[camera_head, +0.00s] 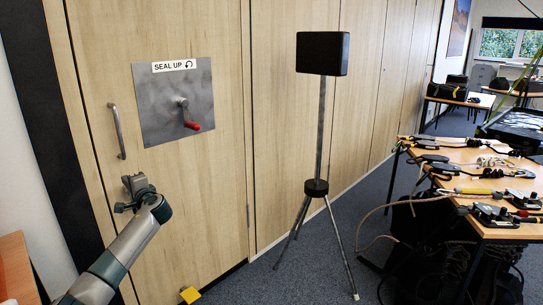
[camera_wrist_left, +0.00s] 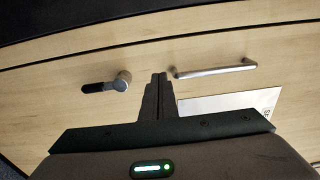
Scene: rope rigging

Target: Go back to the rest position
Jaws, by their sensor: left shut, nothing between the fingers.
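My left gripper (camera_head: 138,188) is in front of the wooden door (camera_head: 195,215), below the vertical metal pull handle (camera_head: 118,132). In the left wrist view its fingers (camera_wrist_left: 159,82) are shut with nothing between them. The pull handle (camera_wrist_left: 215,68) shows just right of the fingertips, and I cannot tell the exact gap. A grey metal plate (camera_head: 160,110) with a "SEAL UP" label (camera_head: 174,66) is on the door. Its crank has a red grip (camera_head: 193,125) and stands clear of the gripper. My right gripper is not in view.
A black box on a tripod stand (camera_head: 321,130) stands right of the door. A table (camera_head: 440,165) with several tools and cables is at the right. A lever handle (camera_wrist_left: 108,83) shows left of the fingers. A yellow block (camera_head: 190,295) is low by the door.

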